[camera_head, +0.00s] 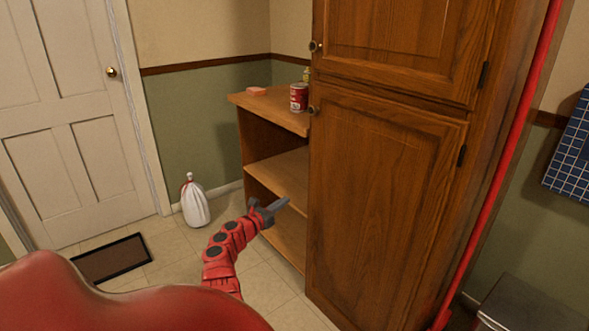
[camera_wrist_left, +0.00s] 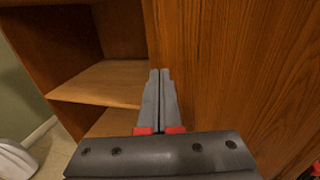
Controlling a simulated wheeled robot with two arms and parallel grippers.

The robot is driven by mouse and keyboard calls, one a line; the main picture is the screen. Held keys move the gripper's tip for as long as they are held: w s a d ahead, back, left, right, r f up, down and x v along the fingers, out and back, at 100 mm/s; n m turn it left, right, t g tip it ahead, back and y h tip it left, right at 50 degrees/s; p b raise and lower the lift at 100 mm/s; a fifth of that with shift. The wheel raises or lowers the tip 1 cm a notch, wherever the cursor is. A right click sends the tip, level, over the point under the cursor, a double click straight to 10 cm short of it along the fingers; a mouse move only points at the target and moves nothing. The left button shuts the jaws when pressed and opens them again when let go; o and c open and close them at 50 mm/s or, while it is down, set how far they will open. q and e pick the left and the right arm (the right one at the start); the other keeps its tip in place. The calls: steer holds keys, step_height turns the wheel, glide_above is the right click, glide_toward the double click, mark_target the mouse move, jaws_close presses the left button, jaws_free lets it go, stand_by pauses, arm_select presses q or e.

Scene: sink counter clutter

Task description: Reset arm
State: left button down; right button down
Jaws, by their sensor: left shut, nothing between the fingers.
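My left arm, red with dark joints, reaches up from the bottom of the head view. Its left gripper (camera_head: 280,205) is in front of the open wooden shelf, near the left edge of the tall cabinet door. The left wrist view shows the gripper (camera_wrist_left: 160,80) with its two grey fingers together and nothing between them. Behind the fingers are the shelf unit (camera_wrist_left: 100,80) and the cabinet door (camera_wrist_left: 230,65). My right gripper is in neither view.
A tall wooden cabinet (camera_head: 385,190) stands right of the shelf unit (camera_head: 275,165). A red can (camera_head: 299,97) and a pink block (camera_head: 257,91) sit on the unit's top. A white bag (camera_head: 195,204) and a dark doormat (camera_head: 111,258) are on the floor by the white door (camera_head: 75,110).

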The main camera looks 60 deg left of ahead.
arm_select(q)
steer(key=shift+s, duration=0.65)
